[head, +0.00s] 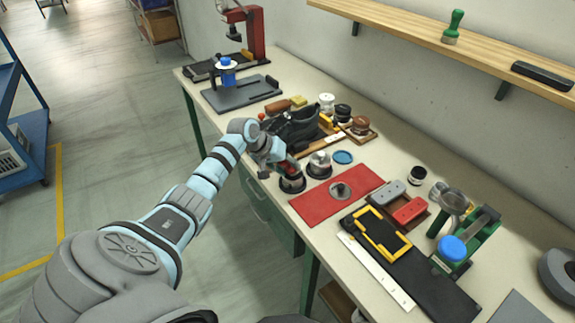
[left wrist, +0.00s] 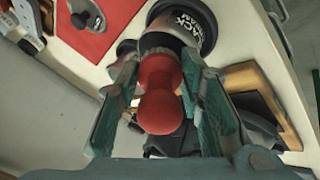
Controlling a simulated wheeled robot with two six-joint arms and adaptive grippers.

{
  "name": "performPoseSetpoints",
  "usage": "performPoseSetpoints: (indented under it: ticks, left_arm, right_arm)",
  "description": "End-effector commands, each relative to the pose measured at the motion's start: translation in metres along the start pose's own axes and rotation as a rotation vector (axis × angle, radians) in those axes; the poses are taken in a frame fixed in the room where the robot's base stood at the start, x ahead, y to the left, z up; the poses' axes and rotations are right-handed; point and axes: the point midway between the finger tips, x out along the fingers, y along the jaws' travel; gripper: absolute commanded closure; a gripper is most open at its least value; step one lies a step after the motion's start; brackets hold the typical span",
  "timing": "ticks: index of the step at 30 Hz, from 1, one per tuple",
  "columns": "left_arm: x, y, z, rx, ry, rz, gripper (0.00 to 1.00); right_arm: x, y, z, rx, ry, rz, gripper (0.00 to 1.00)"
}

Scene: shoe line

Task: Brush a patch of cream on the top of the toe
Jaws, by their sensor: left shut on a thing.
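My left gripper (head: 284,160) is over the front edge of the bench, beside the dark shoe (head: 297,122). In the left wrist view its green fingers (left wrist: 160,65) are shut on a red-handled brush (left wrist: 160,105). The brush's pale bristle end lies at or over a black tin (left wrist: 190,20) with "BLACK" lettering; I cannot tell if they touch. Two dark tins, one nearer (head: 291,182) and one farther (head: 319,166), stand just right of the gripper. The arm and gripper partly hide the shoe. Its toe top and any cream on it cannot be made out. My right gripper is out of view.
A red mat (head: 312,207) with a round grey piece lies right of the tins. A blue lid (head: 343,157) lies behind it. Jars and brushes crowd the bench behind the shoe. A black tray (head: 432,287) and a green stand (head: 482,235) are at the right.

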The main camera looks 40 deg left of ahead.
Motion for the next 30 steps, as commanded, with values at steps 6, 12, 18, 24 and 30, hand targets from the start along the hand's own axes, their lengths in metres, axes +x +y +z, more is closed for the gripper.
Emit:
performPoseSetpoints:
  ticks: [6,12,18,24,30]
  left_arm:
    - [0.0011,-0.0003,0.0016,-0.001,-0.004,0.000,0.94]
    - [0.0013,-0.0003,0.0019,-0.001,-0.004,0.000,0.94]
    - [0.0015,-0.0003,0.0021,-0.001,-0.005,0.000,0.94]
    - [0.0019,-0.0003,0.0024,-0.001,-0.005,0.001,0.94]
    - [0.0024,-0.0005,0.0029,-0.002,-0.006,0.001,0.94]
  right_arm:
    - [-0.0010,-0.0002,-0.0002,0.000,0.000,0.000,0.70]
    - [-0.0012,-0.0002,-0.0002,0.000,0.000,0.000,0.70]
    - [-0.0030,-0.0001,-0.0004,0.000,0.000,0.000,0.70]
    - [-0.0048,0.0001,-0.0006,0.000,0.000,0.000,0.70]
    - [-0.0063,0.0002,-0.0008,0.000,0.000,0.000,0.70]
